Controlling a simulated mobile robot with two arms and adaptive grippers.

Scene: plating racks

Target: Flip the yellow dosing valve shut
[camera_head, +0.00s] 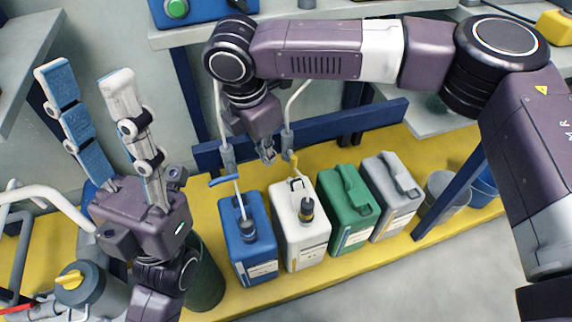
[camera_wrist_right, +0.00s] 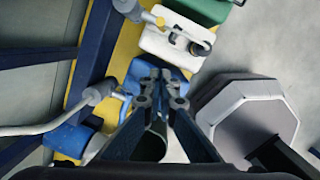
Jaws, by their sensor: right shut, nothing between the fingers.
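The yellow dosing valve (camera_head: 293,160) sits on a thin pipe above the white canister (camera_head: 291,249). Its small yellow lever looks roughly in line with the pipe. The valve also shows near the top of the right wrist view (camera_wrist_right: 152,18). My right gripper (camera_head: 267,154) is shut and empty, pointing down just left of the yellow valve and apart from it. In the right wrist view my right gripper's fingertips (camera_wrist_right: 159,75) are together over the blue canister. My left gripper (camera_head: 88,78) is open and empty at the left, fingers pointing up.
A blue valve lever (camera_head: 225,180) crosses the pipe over the blue canister (camera_head: 247,246), close to my right gripper. A green canister (camera_head: 347,212) and a grey canister (camera_head: 391,197) stand to the right on the yellow shelf (camera_head: 312,284).

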